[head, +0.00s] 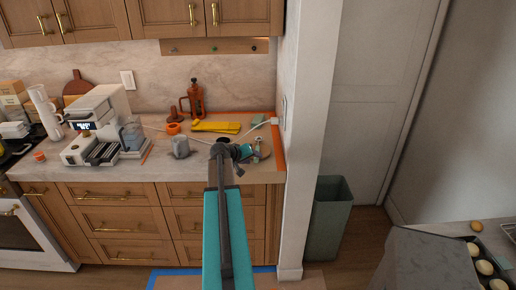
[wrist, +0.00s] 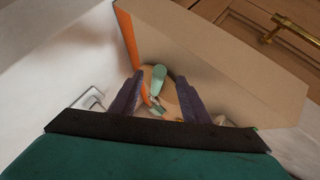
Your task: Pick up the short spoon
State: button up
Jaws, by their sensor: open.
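My gripper (wrist: 158,97) is open, its two dark fingers apart in the wrist view. In the head view my gripper (head: 243,153) is over the right end of the counter. A small mint-green rounded piece (wrist: 159,74) stands out between the fingertips; it may be part of the short spoon, but I cannot tell for sure. An orange piece (wrist: 147,95) lies beside it, close to the left finger. Both are over a round tan item (wrist: 187,99), partly hidden by the right finger. No finger clearly touches them.
The wall (head: 305,130) is close to the right of the counter's end. A yellow item (head: 217,126), a grey mug (head: 180,147) and an orange French press (head: 195,98) stand left of my gripper. A coffee machine (head: 98,108) is farther left. A bin (head: 328,222) stands below right.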

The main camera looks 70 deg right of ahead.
jog(key=shift+s+d+f, duration=0.1)
jog(key=shift+d+f, duration=0.15)
jog(key=shift+d, duration=0.15)
grip_shut()
dwell(0.4)
